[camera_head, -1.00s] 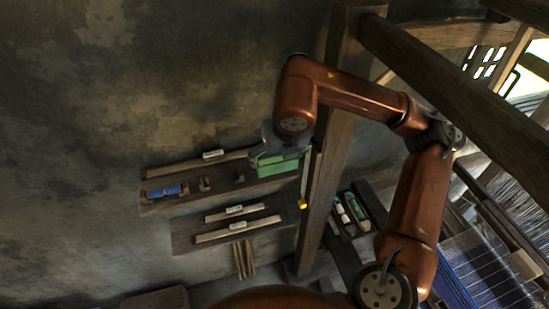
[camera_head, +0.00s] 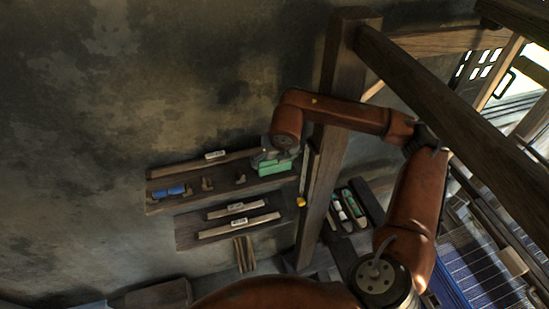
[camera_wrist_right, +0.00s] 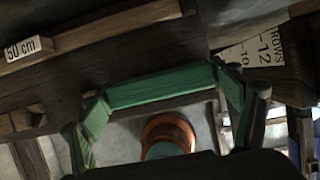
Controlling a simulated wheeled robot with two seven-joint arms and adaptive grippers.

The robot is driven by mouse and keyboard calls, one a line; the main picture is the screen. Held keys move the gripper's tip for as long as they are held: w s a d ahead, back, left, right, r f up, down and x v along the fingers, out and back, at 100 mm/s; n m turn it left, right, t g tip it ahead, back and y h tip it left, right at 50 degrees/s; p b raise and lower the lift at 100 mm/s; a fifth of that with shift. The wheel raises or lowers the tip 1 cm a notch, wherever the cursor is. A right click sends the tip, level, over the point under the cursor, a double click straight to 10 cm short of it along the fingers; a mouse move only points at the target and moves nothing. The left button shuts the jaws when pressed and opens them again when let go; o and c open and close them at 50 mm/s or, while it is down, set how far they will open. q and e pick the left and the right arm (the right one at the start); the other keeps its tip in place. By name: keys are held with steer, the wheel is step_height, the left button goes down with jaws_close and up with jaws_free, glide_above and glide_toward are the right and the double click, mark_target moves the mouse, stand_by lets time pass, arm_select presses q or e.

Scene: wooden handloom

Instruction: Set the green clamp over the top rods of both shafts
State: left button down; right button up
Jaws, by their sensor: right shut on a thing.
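The green clamp (camera_head: 279,167) shows at the upper wall shelf in the head view. My right gripper (camera_head: 268,158) is shut on it. In the right wrist view the green clamp (camera_wrist_right: 160,88) spans across between the dark fingers of the right gripper (camera_wrist_right: 170,115), with a green side piece at each end. I cannot tell whether the clamp touches the shelf. The loom's warp threads (camera_head: 480,275) show at lower right; the top rods of the shafts are not clearly visible. My left gripper is out of view.
The upper shelf (camera_head: 160,208) holds blue spools (camera_head: 170,191) and small wooden pieces. A lower shelf (camera_head: 190,243) holds labelled sticks. A thick wooden post (camera_head: 325,185) and a long beam (camera_head: 450,95) stand between the shelves and the loom. A tray with shuttles (camera_head: 350,205) lies beside the post.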

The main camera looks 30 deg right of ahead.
steer(key=shift+f+b, duration=0.25)
steer(key=shift+b, duration=0.15)
steer(key=o, duration=1.3)
steer(key=shift+r, duration=0.1)
steer(key=shift+c, duration=0.2)
steer(key=shift+r+p, duration=0.1)
steer(key=shift+p, duration=0.4)
steer(key=b+v, duration=0.3)
steer(key=v, duration=0.4)
steer(key=shift+r, duration=0.4)
